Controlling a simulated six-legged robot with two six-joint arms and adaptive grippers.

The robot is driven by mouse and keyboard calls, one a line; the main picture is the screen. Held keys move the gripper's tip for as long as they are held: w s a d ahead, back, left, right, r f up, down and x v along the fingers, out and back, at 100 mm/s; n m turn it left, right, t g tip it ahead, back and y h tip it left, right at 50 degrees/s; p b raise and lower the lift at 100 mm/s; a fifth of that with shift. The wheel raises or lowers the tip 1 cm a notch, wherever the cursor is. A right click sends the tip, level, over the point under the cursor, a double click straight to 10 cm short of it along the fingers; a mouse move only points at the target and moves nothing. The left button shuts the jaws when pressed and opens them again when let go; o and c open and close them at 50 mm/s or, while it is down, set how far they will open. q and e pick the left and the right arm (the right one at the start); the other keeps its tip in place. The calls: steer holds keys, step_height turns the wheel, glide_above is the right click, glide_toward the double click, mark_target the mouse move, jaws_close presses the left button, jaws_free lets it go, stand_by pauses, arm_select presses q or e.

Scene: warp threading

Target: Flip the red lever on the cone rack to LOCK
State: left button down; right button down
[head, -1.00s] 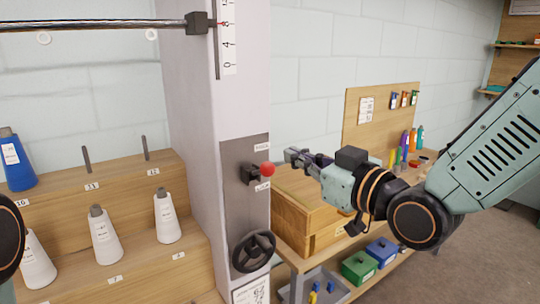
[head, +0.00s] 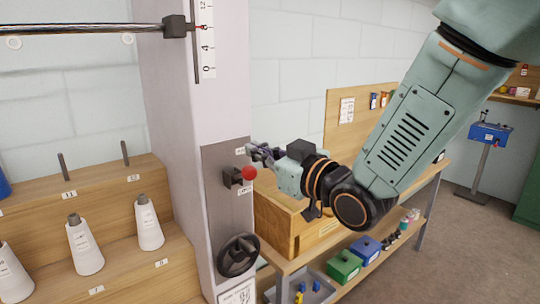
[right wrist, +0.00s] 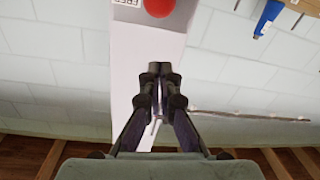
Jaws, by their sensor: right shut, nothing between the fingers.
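The red lever is a red ball knob (head: 249,173) on a black mount (head: 232,178), set on a dark grey panel (head: 222,210) of the pale column. The knob sticks out to the right of the mount. Small labels sit above and below it, too small to read here. My right gripper (head: 256,149) is shut and empty, its fingertips just above the knob in the picture; I see no clear contact. In the right wrist view the shut fingertips (right wrist: 160,72) point toward the red knob (right wrist: 159,6) at the top edge, with a gap between. My left gripper is not in view.
A black handwheel (head: 238,255) is below the lever. White yarn cones (head: 84,247) stand on wooden steps at left. A wooden box (head: 285,222) on a bench stands behind my right forearm. A metal bar (head: 90,28) crosses the upper left.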

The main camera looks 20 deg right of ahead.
mark_target(251, 172)
steer(key=x, duration=0.4)
steer(key=shift+w+a, duration=0.15)
steer(key=shift+w, duration=0.15)
steer(key=f, duration=0.1)
steer(key=d+f, duration=0.1)
steer(key=f, duration=0.1)
steer(key=shift+s, duration=0.15)
steer(key=shift+s+d+f, duration=0.15)
steer(key=shift+s+f, duration=0.15)
steer(key=shift+w, duration=0.1)
steer(key=shift+w+f, duration=0.1)
steer(key=shift+f, duration=0.05)
